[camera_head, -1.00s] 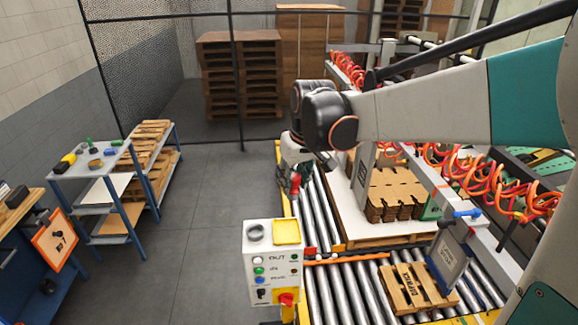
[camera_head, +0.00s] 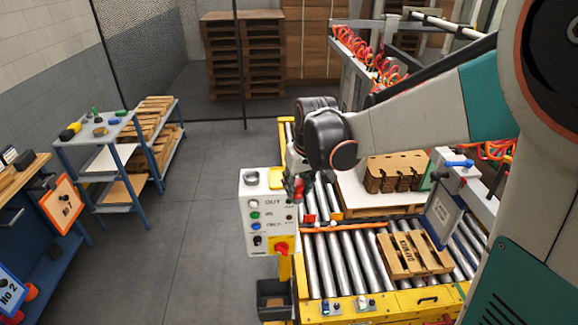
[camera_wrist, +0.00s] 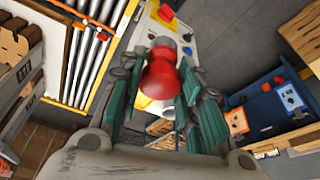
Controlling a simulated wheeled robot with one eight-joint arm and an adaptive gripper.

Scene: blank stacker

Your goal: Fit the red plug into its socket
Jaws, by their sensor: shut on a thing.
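My gripper (camera_head: 298,184) is shut on the red plug (camera_head: 299,190) and holds it in the air at the upper right of the white control box (camera_head: 257,232). In the wrist view the red plug (camera_wrist: 160,76) sits between the green-padded fingers of my gripper (camera_wrist: 160,88). A round grey fitting (camera_head: 251,177), perhaps the socket, is on the box top, left of the plug. A yellow pad (camera_head: 276,180) beside it is partly hidden by my gripper. I cannot tell for sure which part is the socket.
The box front has buttons and a red knob on yellow (camera_head: 281,247). A roller conveyor (camera_head: 340,262) with a wooden pallet (camera_head: 412,255) lies to the right. A shelf cart (camera_head: 98,135) and a blue bench (camera_head: 48,250) stand left. The grey floor between is clear.

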